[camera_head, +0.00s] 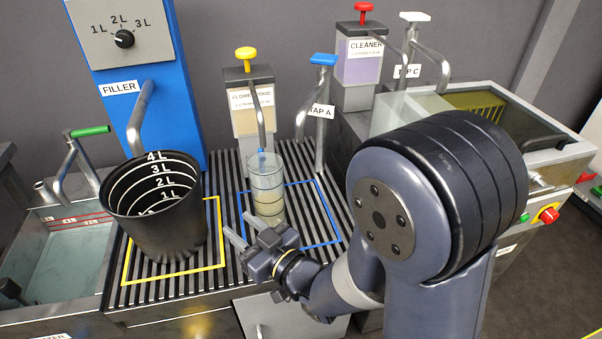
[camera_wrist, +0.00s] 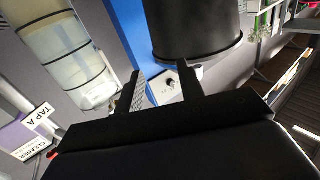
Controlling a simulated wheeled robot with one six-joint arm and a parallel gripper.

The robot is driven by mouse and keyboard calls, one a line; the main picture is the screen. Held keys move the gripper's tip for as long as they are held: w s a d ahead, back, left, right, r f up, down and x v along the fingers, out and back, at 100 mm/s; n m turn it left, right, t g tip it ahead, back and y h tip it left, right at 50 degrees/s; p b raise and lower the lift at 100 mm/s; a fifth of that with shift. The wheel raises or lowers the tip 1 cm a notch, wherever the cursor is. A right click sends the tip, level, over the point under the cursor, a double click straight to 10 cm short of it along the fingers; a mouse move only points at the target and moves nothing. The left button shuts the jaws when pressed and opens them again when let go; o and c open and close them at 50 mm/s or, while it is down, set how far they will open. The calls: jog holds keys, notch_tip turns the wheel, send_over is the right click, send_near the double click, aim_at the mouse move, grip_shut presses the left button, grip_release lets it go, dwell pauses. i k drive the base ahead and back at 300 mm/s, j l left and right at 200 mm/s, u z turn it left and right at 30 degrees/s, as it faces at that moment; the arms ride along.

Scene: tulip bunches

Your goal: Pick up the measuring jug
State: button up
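The measuring jug (camera_head: 267,183) is a tall clear cylinder with pale yellowish liquid in it. It stands upright on the slatted grate inside the blue square outline, under the yellow-topped flower food tap. My gripper (camera_head: 238,229) is in front of the jug and a little to its left, with its two fingers apart and nothing between them. In the wrist view the jug (camera_wrist: 62,48) is at the upper left, outside the open gripper (camera_wrist: 161,82). The fingers do not surround it.
A black bucket (camera_head: 165,228) with inner litre marks stands left of the jug in a yellow outline; it is at the top of the wrist view (camera_wrist: 195,30). The blue filler (camera_head: 160,110), tap A (camera_head: 320,115) and flower food dispenser (camera_head: 250,122) stand behind. A sink (camera_head: 60,260) is at left.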

aim_at(265, 169)
jog(key=i+l+u, duration=0.25)
jog(key=l, duration=0.4)
jog(key=i+l+u, duration=0.15)
jog(key=l, duration=0.25)
jog(key=i, duration=0.1)
